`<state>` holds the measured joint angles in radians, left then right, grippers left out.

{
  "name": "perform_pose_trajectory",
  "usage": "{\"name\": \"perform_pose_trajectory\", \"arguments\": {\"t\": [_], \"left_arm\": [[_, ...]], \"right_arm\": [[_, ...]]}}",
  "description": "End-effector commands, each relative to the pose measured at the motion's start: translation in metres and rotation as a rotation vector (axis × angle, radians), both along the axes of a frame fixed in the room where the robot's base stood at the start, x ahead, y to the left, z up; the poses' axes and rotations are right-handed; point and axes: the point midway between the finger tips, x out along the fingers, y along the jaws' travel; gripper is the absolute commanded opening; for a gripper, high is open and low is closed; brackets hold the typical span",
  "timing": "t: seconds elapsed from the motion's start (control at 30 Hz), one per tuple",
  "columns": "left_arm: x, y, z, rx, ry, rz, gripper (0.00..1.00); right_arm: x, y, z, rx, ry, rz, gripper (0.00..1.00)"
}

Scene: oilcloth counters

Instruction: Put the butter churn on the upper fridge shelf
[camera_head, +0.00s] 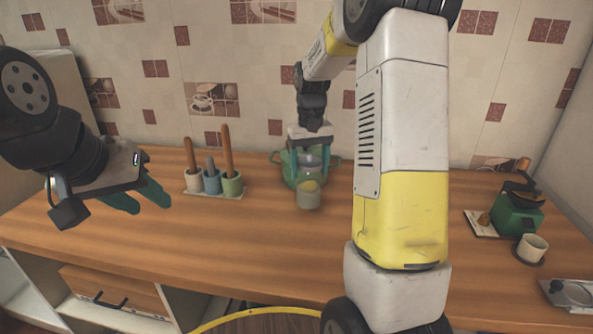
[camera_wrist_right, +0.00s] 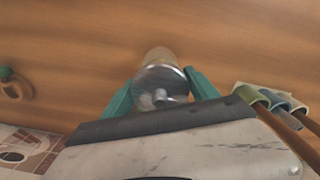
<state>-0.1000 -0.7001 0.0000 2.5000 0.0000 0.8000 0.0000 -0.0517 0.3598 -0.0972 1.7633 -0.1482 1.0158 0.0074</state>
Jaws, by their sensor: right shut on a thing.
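The butter churn (camera_head: 308,199) appears as a small jar with a pale lower body, a yellow patch and a grey metal top. My right gripper (camera_head: 310,160) points down and is shut on its upper part. In the right wrist view, the round metal top of the churn (camera_wrist_right: 160,84) sits between the teal fingers of my right gripper (camera_wrist_right: 161,92). I cannot tell whether its base touches the counter. My left gripper (camera_head: 143,199) is empty above the counter's left side, with its teal fingers apart. I cannot make out the upper fridge shelf.
A green two-handled pot (camera_head: 290,175) stands behind the churn. Left of it is a rack (camera_head: 215,190) of utensil cups. A green grinder (camera_head: 518,211) and a cup (camera_head: 532,247) stand at the right. The wooden counter (camera_head: 250,245) is clear in front.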

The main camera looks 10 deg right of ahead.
Motion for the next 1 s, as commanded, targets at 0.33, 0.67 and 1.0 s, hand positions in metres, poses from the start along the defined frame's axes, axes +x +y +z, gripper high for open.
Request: {"name": "perform_pose_trajectory", "arguments": {"t": [0.33, 0.67, 1.0], "left_arm": [[0.0, 0.0, 0.0, 0.0, 0.0, 0.0, 0.4], [0.0, 0.0, 0.0, 0.0, 0.0, 0.0, 0.4], [0.0, 0.0, 0.0, 0.0, 0.0, 0.0, 0.4]], "right_arm": [[-0.001, 0.001, -0.025, 0.001, 0.0, 0.002, 0.0], [-0.001, 0.002, -0.029, 0.001, 0.003, 0.002, 0.9], [-0.001, 0.002, -0.026, 0.001, 0.002, 0.002, 0.9]]}}
